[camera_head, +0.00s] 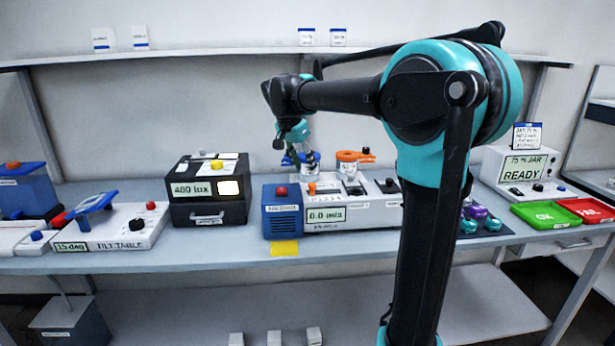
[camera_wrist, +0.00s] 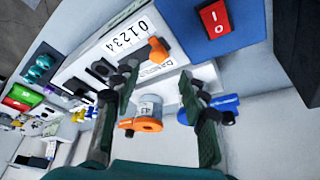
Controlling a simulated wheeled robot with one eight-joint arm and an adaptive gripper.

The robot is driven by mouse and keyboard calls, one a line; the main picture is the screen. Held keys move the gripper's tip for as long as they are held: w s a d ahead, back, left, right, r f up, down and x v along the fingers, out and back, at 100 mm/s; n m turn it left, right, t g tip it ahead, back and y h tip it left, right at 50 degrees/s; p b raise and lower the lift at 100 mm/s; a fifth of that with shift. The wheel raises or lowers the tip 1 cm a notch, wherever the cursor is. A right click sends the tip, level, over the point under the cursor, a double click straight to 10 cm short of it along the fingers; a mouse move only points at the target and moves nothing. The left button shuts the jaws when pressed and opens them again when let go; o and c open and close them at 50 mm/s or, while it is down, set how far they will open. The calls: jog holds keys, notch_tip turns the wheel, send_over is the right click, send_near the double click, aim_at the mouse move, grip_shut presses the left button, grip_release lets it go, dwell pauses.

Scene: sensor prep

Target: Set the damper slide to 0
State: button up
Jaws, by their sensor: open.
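The damper slide's orange knob (camera_wrist: 158,50) stands on the white control panel near the blue fan box. Beside it, the printed scale (camera_wrist: 127,33) appears to read 0 to 4 in the wrist view, with the knob close to the end by the blue box. The knob also shows small in the head view (camera_head: 312,188). My gripper (camera_wrist: 157,80) is open and empty. Its two dark fingers point at the panel, with the knob ahead of and between the fingertips, apart from them. In the head view the gripper (camera_head: 305,163) hangs above the panel's back.
The blue fan box (camera_head: 282,212) has a red rocker switch (camera_wrist: 214,20) close to the knob. The display (camera_head: 327,214) reads 0.0 m/s. A dark lux box (camera_head: 207,212) stands at left.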

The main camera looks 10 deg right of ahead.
jog(key=shift+v, duration=2.2)
jog(key=s+d+f+n+y, duration=0.1)
jog(key=s+d+f+n, duration=0.2)
jog(key=s+f, duration=0.6)
jog(key=s+d+f+n+y, duration=0.1)
jog(key=s+d+f+n, duration=0.2)
jog(key=s+f, duration=0.6)
jog(key=s+d+f+n+t+y, duration=0.1)
jog(key=s+d+f+n, duration=0.2)
jog(key=s+d+f, duration=0.3)
notch_tip(320, 180, down, 8)
jog(key=s, duration=0.3)
jog(key=shift+d+r, duration=0.15)
jog(key=shift+d, duration=0.05)
